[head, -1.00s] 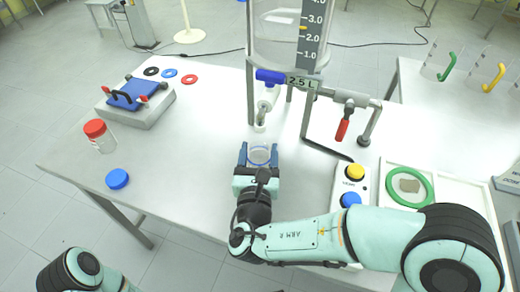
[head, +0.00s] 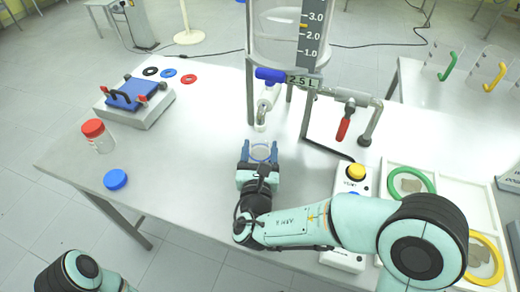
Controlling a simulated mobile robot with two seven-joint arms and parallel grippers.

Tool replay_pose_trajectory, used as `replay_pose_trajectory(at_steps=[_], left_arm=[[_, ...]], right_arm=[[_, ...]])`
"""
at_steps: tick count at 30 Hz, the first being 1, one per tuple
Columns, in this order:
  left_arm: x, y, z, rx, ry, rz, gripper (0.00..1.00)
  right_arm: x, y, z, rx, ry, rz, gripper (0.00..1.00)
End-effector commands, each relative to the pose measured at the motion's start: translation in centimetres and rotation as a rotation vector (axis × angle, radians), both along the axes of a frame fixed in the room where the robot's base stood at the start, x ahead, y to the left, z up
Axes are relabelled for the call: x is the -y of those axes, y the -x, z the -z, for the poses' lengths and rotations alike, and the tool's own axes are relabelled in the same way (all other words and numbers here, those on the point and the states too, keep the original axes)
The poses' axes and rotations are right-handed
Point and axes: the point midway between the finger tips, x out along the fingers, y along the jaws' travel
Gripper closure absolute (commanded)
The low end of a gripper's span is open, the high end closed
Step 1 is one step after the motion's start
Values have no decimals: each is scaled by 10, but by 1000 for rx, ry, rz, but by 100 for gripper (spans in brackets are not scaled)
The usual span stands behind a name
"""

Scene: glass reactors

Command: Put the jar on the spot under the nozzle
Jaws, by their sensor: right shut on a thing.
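My right gripper (head: 259,158) is shut on a clear open jar (head: 260,152), with one blue finger on each side of it. The jar looks upright. The nozzle (head: 261,122) hangs from the pipe under the glass reactor (head: 285,30), just beyond the jar in the picture. The spot under the nozzle cannot be made out. Whether the jar touches the table is hard to tell. My left gripper is not in view; only part of my left arm shows at the bottom left.
A jar with a red lid (head: 97,135) and a blue lid (head: 116,179) are at the left. A blue-topped device (head: 133,96) stands behind them, near several rings. A button box (head: 352,186) and a tray with green (head: 392,176) and yellow rings (head: 497,262) are at the right.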

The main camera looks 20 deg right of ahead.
Motion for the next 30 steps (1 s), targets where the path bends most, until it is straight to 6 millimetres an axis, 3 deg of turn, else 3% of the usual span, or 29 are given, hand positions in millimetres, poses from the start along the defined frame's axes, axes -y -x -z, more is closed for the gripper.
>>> replay_pose_trajectory(at_steps=[1, 3, 15, 30], left_arm=[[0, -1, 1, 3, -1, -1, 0], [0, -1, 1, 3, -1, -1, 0], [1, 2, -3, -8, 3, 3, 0], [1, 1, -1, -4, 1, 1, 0]], right_arm=[[0, 0, 1, 0, 0, 0, 32], [0, 0, 0, 0, 0, 0, 12], [-2, 3, -3, 0, 0, -2, 12], [-34, 95, -2, 0, 1, -4, 12]])
